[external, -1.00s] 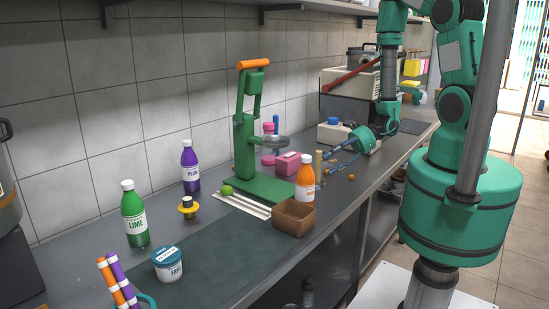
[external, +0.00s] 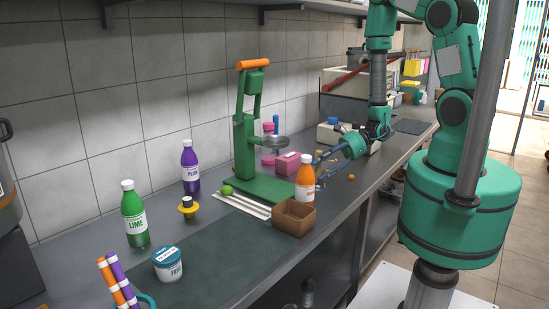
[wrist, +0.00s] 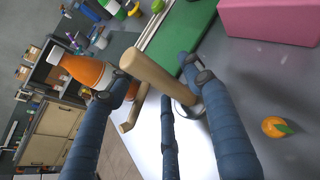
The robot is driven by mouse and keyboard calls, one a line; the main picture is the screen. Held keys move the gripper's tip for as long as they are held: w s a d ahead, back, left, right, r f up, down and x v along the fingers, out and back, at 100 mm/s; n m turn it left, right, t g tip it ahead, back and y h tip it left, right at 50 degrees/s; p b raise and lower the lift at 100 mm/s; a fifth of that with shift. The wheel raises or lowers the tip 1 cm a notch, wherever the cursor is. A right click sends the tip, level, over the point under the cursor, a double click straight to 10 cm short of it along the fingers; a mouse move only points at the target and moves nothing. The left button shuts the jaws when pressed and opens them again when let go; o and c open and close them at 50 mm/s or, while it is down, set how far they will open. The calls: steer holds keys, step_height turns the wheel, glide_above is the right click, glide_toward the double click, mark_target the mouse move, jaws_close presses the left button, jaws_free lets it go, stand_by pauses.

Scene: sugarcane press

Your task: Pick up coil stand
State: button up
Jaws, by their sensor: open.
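A wooden post on a round base (wrist: 155,72), which looks like the coil stand, stands on the counter between the fingers in the wrist view. In the external view it is small and partly covered by the fingers, beside the orange bottle. My gripper (external: 322,166) is low over the counter, reaching left from the wrist. Its blue fingers (wrist: 160,84) are open and spread around the post in the wrist view. I cannot tell whether any finger touches it.
An orange bottle (external: 305,179) and brown box (external: 294,218) stand close by on the near side. A green press (external: 262,187) and pink box (external: 288,163) are behind and to the left. A small orange fruit (wrist: 276,127) lies to the right in the wrist view.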

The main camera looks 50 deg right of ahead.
jaws_close()
stand_by(0.4)
steer(key=shift+r, duration=0.8)
steer(key=shift+s+d+r+p, duration=0.1)
steer(key=shift+s+r+p, duration=0.15)
steer(key=shift+r, duration=0.3)
steer(key=shift+s+r+p, duration=0.15)
steer(key=shift+r+p, duration=0.2)
steer(key=shift+r, duration=0.15)
steer(key=s+d+r+p, duration=0.1)
steer(key=s+d, duration=0.2)
steer(key=s, duration=1.1)
steer(key=shift+s+r, duration=0.15)
steer(key=shift+s, duration=0.25)
